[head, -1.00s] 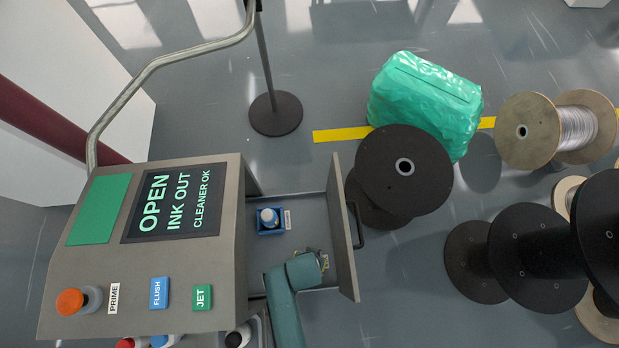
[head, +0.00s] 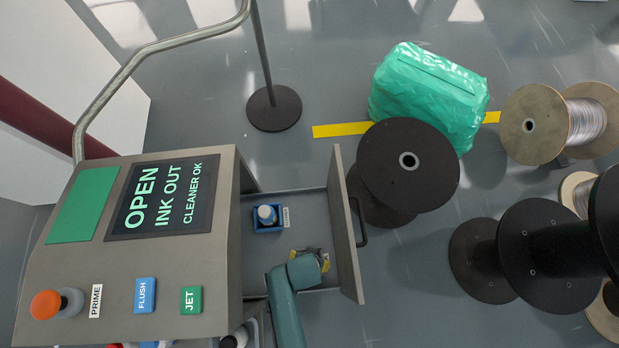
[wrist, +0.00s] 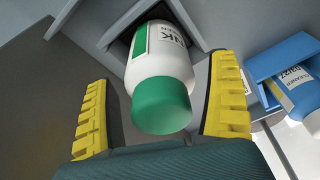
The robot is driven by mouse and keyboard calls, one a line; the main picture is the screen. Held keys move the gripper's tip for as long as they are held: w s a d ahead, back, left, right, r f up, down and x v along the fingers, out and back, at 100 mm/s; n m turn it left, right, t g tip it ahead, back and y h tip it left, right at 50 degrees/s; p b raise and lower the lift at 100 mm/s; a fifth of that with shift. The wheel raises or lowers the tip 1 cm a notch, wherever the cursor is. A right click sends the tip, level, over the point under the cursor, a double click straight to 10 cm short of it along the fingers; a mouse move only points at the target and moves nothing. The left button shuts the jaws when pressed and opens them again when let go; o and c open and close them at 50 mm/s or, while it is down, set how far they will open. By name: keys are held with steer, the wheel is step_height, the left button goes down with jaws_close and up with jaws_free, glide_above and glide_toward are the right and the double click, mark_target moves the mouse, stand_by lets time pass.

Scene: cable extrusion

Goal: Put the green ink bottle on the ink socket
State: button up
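The green ink bottle (wrist: 163,75), white with a green cap and a label reading INK, is in the wrist view. Its far end is inside a square grey ink socket (wrist: 113,32); I cannot tell whether it is fully seated. My gripper (wrist: 168,112) is open, with its yellow fingers on either side of the bottle. Gaps show between both fingers and the bottle. In the head view my gripper (head: 318,260) is over the machine's open drawer, and the ink bottle and socket cannot be made out there.
A blue and white cleaner bottle (wrist: 300,88) sits in a blue socket (wrist: 277,60) beside the ink socket. The machine's display (head: 162,200) reads OPEN, INK OUT, CLEANER OK. The drawer front (head: 346,225) stands right of my gripper. Black spools (head: 408,165) lie beyond it.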

steer(key=r+p, duration=0.2)
steer(key=r, duration=0.2)
steer(key=s+r+p, duration=0.1)
steer(key=r+p, duration=0.2)
steer(key=r, duration=0.1)
steer(key=r+p, duration=0.2)
steer(key=r, duration=0.2)
steer(key=shift+s+a+r+p, duration=0.15)
steer(key=shift+s+a+p, duration=0.1)
steer(key=shift+s+p, duration=0.15)
